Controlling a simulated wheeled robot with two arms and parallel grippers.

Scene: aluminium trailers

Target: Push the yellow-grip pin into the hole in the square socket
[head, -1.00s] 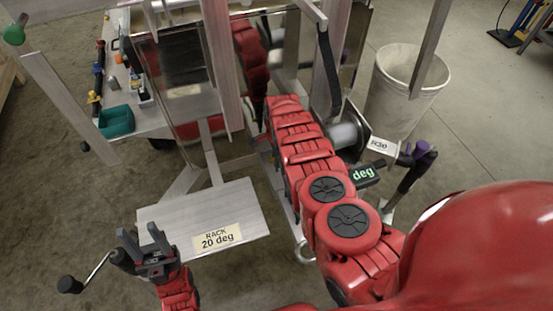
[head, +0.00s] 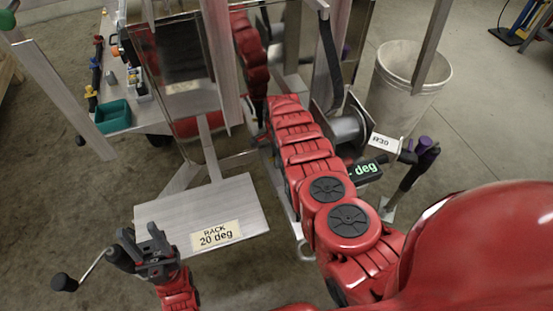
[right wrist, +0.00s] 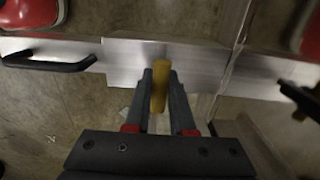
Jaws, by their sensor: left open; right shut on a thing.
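In the right wrist view my right gripper (right wrist: 160,77) is shut on the yellow grip (right wrist: 159,95) of the pin. The grip points toward a pale aluminium bar with a wider plate (right wrist: 125,65). The pin's shank and the hole are not visible, and I cannot tell the square socket apart from the bar or whether the pin is in it. In the head view my right forearm reaches in among the uprights and its gripper is hidden. My left gripper (head: 146,245) is open and empty, near the front left corner of the rack plate.
The plate labelled "RACK 20 deg" (head: 170,220) lies right of my left gripper. A crank handle (head: 65,282) shows beside that gripper. Aluminium uprights (head: 219,65) crowd my right arm. A white bucket (head: 392,100) stands at right. A cart with a green bin (head: 113,116) is at left.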

